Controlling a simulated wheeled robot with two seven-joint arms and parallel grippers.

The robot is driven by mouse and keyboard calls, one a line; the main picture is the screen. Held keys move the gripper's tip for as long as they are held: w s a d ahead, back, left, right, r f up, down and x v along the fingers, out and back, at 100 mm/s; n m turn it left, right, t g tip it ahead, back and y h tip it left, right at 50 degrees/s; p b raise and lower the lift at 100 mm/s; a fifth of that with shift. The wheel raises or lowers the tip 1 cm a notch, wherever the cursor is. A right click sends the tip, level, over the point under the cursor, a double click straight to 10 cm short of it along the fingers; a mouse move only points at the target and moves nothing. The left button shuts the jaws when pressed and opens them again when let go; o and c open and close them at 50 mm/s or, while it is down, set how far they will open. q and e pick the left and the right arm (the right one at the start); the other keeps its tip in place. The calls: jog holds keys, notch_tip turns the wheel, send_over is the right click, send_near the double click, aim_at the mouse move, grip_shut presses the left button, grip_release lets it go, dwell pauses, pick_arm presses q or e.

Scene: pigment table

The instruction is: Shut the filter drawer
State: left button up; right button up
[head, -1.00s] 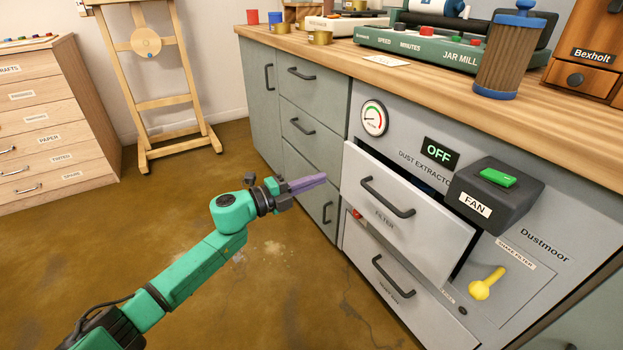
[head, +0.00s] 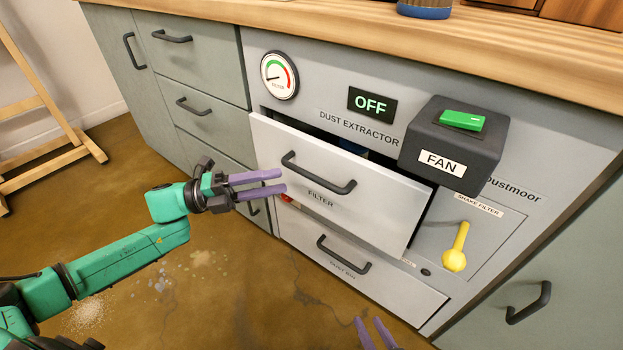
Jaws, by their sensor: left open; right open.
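The filter drawer (head: 375,208) is a pale grey front labelled FILTER with a dark bar handle (head: 318,172). It stands partly pulled out of the dust extractor (head: 330,100), with a dark gap along its top and right side. My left gripper (head: 280,182) has two purple fingers apart and empty. They point right, close to the left part of the drawer front; I cannot tell whether they touch it. My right gripper (head: 375,333) shows only its purple fingertips at the bottom edge, apart and empty, below the lower drawer.
The black FAN box (head: 452,145) with a green switch juts out above the drawer's right end. A yellow shake-filter lever (head: 456,248) is right of it. The lower drawer (head: 355,268) looks shut. The floor (head: 200,310) in front has powder spots.

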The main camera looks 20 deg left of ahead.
aim_at(309, 173)
pick_arm(q)
jog(key=b+x, duration=0.1)
jog(key=x, duration=0.6)
jog(key=shift+w+d, duration=0.15)
jog(key=shift+d, duration=0.2)
grip_shut()
dwell(0.8)
